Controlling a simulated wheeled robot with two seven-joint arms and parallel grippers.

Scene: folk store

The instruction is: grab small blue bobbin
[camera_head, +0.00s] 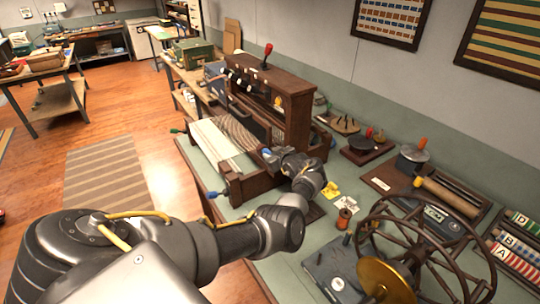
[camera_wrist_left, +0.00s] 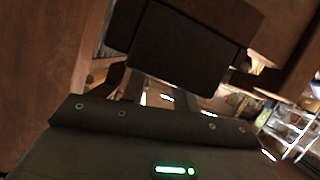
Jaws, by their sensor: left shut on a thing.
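My left arm reaches from the lower left to the wooden loom (camera_head: 290,95) on the green-topped bench. My left gripper (camera_head: 272,157) is at the loom's front right side, beside its wooden frame. It is shut on a small blue thing (camera_head: 266,152) that looks like the small blue bobbin, mostly hidden by the fingers. In the left wrist view, dark fingers of the gripper (camera_wrist_left: 148,92) show below a dark block, and the bobbin cannot be made out. My right gripper is not in view.
An orange spool (camera_head: 344,218), a yellow item (camera_head: 331,190) and a large spoked wheel (camera_head: 425,240) stand right of my arm. Open wooden floor lies to the left.

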